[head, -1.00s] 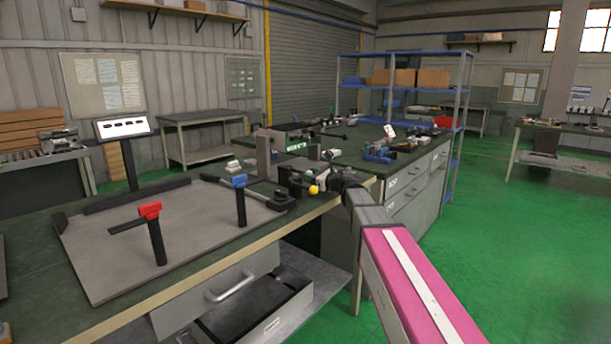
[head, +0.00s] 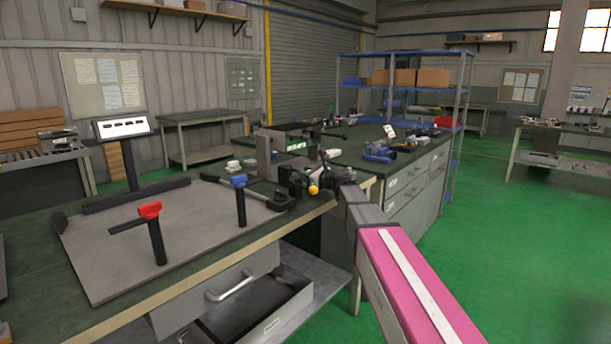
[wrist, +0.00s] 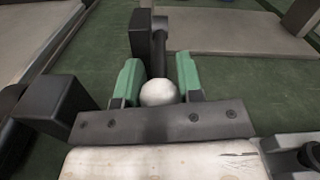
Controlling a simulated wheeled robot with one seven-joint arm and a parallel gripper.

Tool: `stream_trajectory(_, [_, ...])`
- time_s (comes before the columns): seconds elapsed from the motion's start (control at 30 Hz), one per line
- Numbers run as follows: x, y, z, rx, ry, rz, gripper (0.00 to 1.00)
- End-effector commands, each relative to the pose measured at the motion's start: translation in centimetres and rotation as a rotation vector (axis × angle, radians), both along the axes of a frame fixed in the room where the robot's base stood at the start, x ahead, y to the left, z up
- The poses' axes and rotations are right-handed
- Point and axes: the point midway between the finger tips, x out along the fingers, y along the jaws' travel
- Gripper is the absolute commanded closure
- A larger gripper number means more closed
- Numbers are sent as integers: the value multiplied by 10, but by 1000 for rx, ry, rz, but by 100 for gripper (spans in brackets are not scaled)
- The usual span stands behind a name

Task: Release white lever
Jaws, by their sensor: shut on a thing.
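In the wrist view, the white lever's round white knob (wrist: 158,93) sits between the two green fingers of my gripper (wrist: 157,78). The fingers are shut on the knob, one on each side. A black upright post and bar (wrist: 141,42) stand just beyond the knob. In the head view, my gripper is at the end of my arm among dark parts at the bench's right end, too small and cluttered to make out clearly. The white knob cannot be told apart there.
A yellow ball (head: 313,190) is by the bench's right end. A blue-topped post (head: 240,200) and red-topped post (head: 151,230) stand on the grey plate (head: 110,265). An open drawer (head: 258,318) juts out below. Green floor (head: 540,240) is clear at right.

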Motion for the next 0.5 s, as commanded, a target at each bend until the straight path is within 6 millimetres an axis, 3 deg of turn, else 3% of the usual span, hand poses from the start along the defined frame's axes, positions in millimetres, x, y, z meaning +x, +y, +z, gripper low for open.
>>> stream_trajectory(0.5, [4, 4, 28, -221, 168, 1, 100])
